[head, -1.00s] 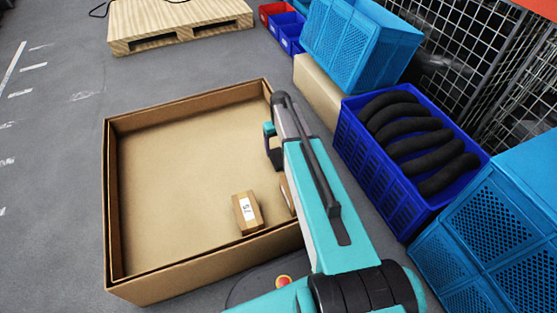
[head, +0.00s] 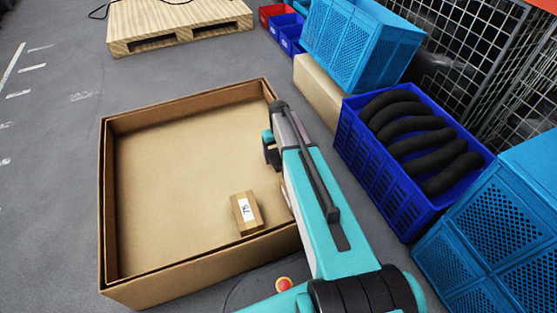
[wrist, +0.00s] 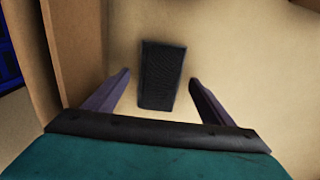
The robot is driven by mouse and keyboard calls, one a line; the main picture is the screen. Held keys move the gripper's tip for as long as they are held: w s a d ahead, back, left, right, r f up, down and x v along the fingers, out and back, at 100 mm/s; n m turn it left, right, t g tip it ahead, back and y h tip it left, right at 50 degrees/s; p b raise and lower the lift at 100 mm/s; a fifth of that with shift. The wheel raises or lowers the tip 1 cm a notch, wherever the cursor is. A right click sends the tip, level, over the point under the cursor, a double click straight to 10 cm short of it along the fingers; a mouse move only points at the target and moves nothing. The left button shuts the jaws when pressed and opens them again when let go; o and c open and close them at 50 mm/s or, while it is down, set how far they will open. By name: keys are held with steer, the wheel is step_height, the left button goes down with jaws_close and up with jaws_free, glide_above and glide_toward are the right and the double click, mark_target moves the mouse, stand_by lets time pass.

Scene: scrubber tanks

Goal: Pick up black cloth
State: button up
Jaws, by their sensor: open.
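A flat black rectangle, which I take for the black cloth (wrist: 163,75), lies on the tan cardboard floor in the wrist view. My gripper (wrist: 160,78) is open, with one finger on each side of the cloth and a gap to both. The fingers appear apart from the cloth; their height above it cannot be told. In the head view my gripper (head: 269,150) is over the right side of the big open cardboard box (head: 180,170). I cannot make out the cloth there; my arm hides that part of the box.
A small labelled carton (head: 247,213) lies in the box, near its front right. The box wall (wrist: 75,45) is close on the left in the wrist view. A blue crate of black rolls (head: 375,180) stands right of my arm. A pallet (head: 180,22) lies behind.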

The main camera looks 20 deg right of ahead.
mark_target(279, 157)
steer(key=c, duration=1.2)
steer(key=shift+o, duration=0.2)
steer(key=shift+r, duration=0.1)
step_height(279, 157, up, 10)
steer(key=p, duration=0.4)
